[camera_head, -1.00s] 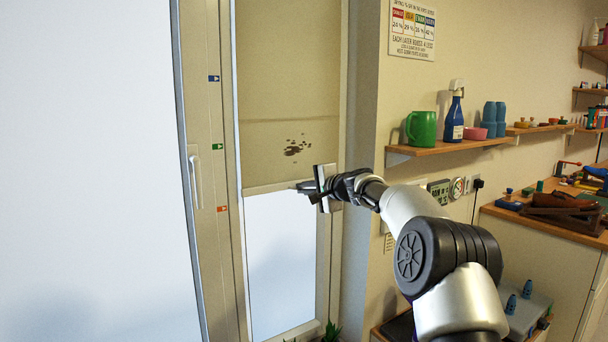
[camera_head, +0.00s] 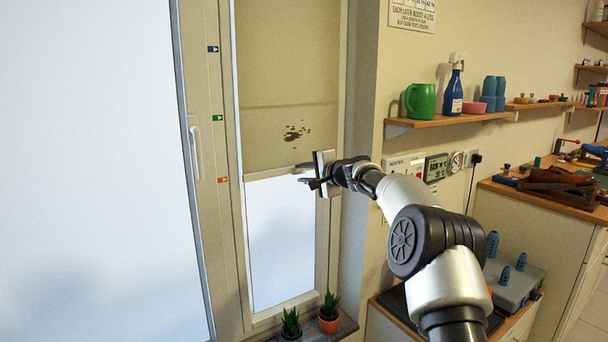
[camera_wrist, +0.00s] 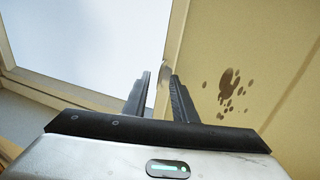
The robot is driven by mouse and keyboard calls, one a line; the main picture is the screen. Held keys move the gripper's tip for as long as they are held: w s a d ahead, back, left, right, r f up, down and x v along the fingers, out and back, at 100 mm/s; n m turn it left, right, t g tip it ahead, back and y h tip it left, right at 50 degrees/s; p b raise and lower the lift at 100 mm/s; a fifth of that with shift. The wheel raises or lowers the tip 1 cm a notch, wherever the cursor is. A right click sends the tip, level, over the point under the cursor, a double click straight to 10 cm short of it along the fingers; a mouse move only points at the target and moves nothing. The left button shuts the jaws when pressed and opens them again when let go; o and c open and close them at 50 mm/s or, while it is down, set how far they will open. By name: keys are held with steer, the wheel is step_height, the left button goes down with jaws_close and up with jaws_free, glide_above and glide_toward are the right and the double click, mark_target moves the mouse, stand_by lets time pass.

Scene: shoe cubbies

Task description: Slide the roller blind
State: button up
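The roller blind (camera_head: 285,70) is a beige sheet with a dark stain, covering the upper part of the narrow window. Its pale bottom bar (camera_head: 268,174) has its left end about level with the orange-red marker (camera_head: 223,180) on the frame. A green marker (camera_head: 218,118) and a blue marker (camera_head: 213,49) sit higher. My gripper (camera_head: 303,173) is at the bar's right part, its fingers spread above and below it. In the wrist view the bar passes between the fingers (camera_wrist: 160,85), which look apart. The fingers hide part of the bar.
A window handle (camera_head: 195,150) is on the frame to the left. Two potted plants (camera_head: 329,312) stand below the window. A shelf (camera_head: 440,122) with a green jug and blue bottle is to the right, above a grey box (camera_head: 515,278).

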steer(key=b+v, duration=0.2)
steer(key=v, duration=1.5)
steer(key=shift+s, duration=0.15)
steer(key=shift+d, duration=0.1)
